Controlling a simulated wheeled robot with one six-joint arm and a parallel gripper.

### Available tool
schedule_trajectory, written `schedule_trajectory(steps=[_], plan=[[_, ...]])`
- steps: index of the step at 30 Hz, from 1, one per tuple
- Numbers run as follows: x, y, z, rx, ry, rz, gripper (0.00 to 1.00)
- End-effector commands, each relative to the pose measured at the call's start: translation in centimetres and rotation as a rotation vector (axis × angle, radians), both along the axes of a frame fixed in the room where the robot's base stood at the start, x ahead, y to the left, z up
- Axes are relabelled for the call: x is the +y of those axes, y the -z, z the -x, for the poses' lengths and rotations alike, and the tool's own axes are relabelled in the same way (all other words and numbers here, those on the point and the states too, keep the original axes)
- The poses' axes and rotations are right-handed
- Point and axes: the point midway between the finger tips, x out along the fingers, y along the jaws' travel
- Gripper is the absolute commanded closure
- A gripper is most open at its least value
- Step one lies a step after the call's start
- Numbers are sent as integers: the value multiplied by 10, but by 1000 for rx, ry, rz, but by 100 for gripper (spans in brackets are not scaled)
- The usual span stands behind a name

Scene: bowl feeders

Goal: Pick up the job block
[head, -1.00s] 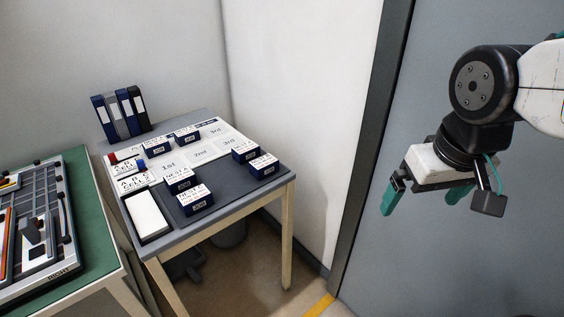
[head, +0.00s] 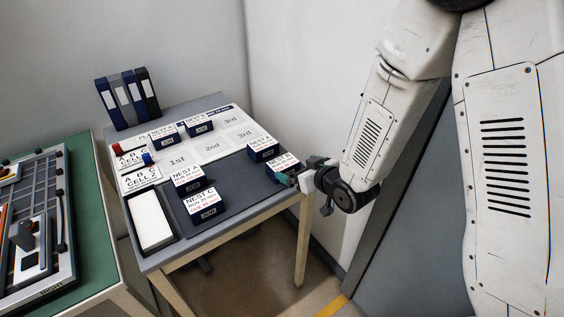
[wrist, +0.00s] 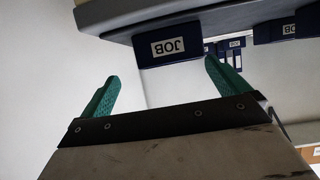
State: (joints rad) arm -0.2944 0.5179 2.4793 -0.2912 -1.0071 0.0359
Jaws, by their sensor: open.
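Several dark blue job blocks with white printed tops stand on the grey table (head: 240,193). One job block (head: 277,171) is at the table's right edge, and my gripper (head: 300,170) is beside it, partly covering it. In the wrist view a job block (wrist: 168,48) with a JOB label shows upside down, ahead of my open green fingers (wrist: 162,85) and between them in the picture. Nothing is held. Whether a finger touches the block cannot be told. Other job blocks are at the front (head: 204,210), the left middle (head: 187,179), the right (head: 263,149) and the back (head: 198,126).
A board with 1st, 2nd and 3rd fields (head: 212,148) lies at the back of the table. A white-filled tray (head: 151,219) is at front left, with binders (head: 127,97) behind. A green bench (head: 88,238) stands left. A wall is close behind the table's right side.

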Motion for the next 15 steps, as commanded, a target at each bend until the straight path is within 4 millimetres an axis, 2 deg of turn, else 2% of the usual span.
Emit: schedule_trajectory(steps=[5, 15], plan=[[15, 8, 1, -20, -26, -24, 0], [43, 24, -26, -22, -33, -26, 0]])
